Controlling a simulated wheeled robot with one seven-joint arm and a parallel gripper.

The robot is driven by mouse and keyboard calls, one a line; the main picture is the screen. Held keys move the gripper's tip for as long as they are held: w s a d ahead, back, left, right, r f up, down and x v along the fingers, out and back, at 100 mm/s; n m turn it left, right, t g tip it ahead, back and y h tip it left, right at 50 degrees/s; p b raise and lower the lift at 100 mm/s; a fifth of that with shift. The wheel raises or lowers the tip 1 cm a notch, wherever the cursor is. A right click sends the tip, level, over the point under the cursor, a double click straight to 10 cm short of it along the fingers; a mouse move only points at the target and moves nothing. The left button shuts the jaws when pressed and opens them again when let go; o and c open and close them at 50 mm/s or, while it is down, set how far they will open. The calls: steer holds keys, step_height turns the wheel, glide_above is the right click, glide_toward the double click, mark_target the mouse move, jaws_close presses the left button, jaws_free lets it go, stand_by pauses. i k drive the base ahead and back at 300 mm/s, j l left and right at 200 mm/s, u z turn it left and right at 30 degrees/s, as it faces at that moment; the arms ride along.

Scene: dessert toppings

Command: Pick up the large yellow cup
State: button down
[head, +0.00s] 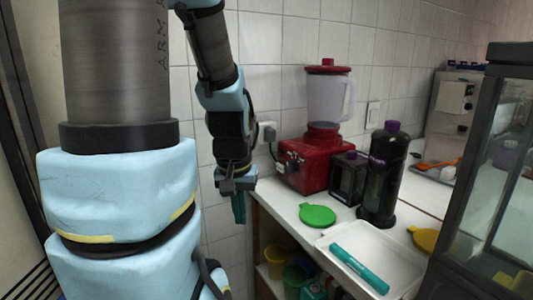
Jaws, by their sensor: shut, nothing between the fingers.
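A yellow cup (274,261) stands on the shelf below the counter, in the lower middle of the head view. A greenish cup (293,276) stands beside it, to the right and nearer. I cannot tell from this view which shelf cup is the large one. My gripper (239,210) hangs pointing down, left of the counter's left end and above the height of the shelf cups. It is shut and empty, apart from both cups. Its fingers look small and dark teal.
A glass case (490,180) stands at right. A tiled wall is behind.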

mark_target(276, 255)
steer(key=k+l+u, duration=0.2)
steer(key=u, duration=0.2)
steer(key=k+l+u, duration=0.1)
steer(key=k+u, duration=0.7)
